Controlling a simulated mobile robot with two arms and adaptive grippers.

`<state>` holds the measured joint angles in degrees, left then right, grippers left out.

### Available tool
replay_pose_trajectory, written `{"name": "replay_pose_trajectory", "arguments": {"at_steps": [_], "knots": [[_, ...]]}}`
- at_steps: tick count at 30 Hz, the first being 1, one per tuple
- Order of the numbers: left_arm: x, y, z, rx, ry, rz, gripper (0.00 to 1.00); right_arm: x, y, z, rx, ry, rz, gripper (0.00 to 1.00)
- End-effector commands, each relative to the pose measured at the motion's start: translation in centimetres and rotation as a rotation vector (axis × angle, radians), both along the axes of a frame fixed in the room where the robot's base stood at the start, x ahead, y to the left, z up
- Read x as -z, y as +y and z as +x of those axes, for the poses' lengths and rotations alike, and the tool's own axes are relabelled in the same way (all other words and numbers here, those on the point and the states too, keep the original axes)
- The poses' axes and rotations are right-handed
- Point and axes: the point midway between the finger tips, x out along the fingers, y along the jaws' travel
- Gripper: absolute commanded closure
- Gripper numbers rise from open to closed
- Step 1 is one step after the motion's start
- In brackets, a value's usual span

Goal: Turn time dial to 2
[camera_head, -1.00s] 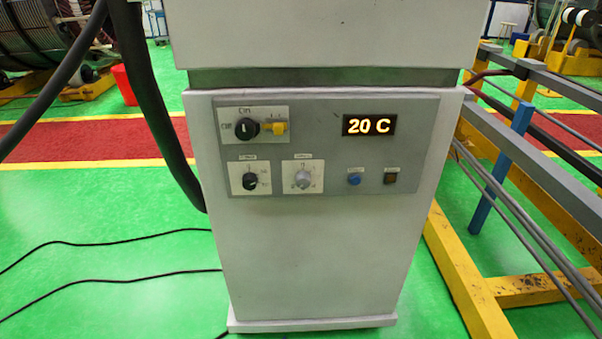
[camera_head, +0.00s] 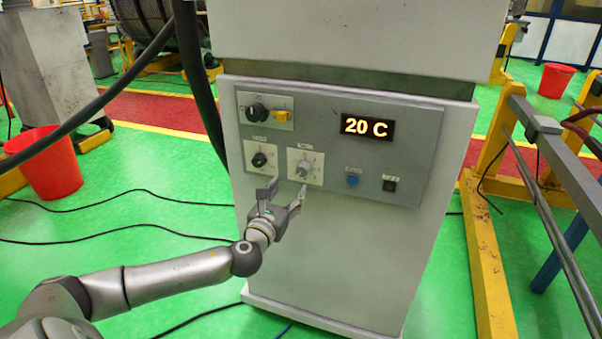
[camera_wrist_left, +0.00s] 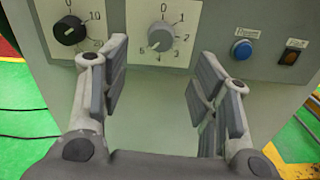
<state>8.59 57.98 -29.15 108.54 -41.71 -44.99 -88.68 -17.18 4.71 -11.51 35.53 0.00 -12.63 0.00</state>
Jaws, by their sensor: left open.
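The control panel (camera_head: 330,191) is on the front of a pale grey cabinet. A grey dial (camera_head: 305,169) on a white plate has numbers around it; in the left wrist view the grey dial (camera_wrist_left: 161,36) shows a 0 at the top, 1 and 2 down its right side. I cannot read its pointer surely. A black dial (camera_head: 259,160) is to its left; it also shows in the left wrist view (camera_wrist_left: 69,30). My left gripper (camera_head: 287,188) is open and empty, just below the two dials. In the wrist view the grey dial is beyond and between its fingers (camera_wrist_left: 160,60), apart from them.
A blue button (camera_head: 352,180) and a dark switch (camera_head: 390,185) are right of the dials. Above are a black rotary switch (camera_head: 257,112), a yellow handle (camera_head: 282,117) and a display (camera_head: 367,127) reading 20 C. Black hoses pass at left; yellow framing stands at right.

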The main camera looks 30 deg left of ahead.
Motion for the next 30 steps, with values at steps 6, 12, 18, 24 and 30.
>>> {"name": "replay_pose_trajectory", "arguments": {"at_steps": [6, 12, 18, 24, 30], "knots": [[-0.3, 0.6, 2.7, -0.001, -0.004, -0.001, 0.44, -0.4, 1.3, -0.2, 0.0, 0.002, 0.016, 0.44], [-0.2, 1.4, 6.0, -0.002, -0.003, -0.002, 0.44, -0.7, 0.7, -0.2, -0.001, 0.002, 0.008, 0.44], [-0.1, 2.0, 8.7, -0.001, -0.001, -0.004, 0.44, -0.8, -0.1, -0.1, 0.002, 0.002, -0.001, 0.44], [0.0, 2.3, 10.0, 0.001, 0.0, -0.003, 0.44, -0.8, -0.2, -0.1, 0.003, 0.002, -0.002, 0.44], [0.1, 2.4, 10.2, 0.002, 0.0, -0.003, 0.44, -0.8, -0.2, -0.1, 0.003, 0.001, -0.002, 0.44]]}}
